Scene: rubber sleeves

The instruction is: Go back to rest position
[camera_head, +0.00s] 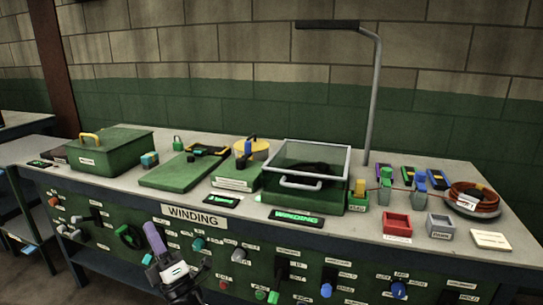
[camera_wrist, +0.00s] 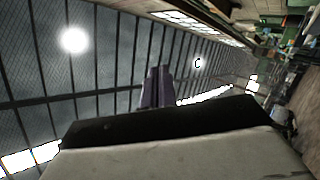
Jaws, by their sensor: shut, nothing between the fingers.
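My gripper (camera_head: 150,226) is low in front of the winding bench, left of centre in the head view. Its purple fingers are together and point up, with nothing seen between them. It also shows in the wrist view (camera_wrist: 156,72), where the fingers point toward the ceiling with its bright lamps. In the head view the gripper covers part of the bench's green front panel (camera_head: 100,255). It seems apart from the things on the bench top.
The bench top (camera_head: 350,235) holds a lidded green box (camera_head: 105,152), a clear-lidded green box (camera_head: 300,190), a red bin (camera_head: 397,224), a grey bin (camera_head: 440,225) and an orange coil (camera_head: 474,197). A lamp post (camera_head: 375,100) stands behind. Knobs stick out of the front panel.

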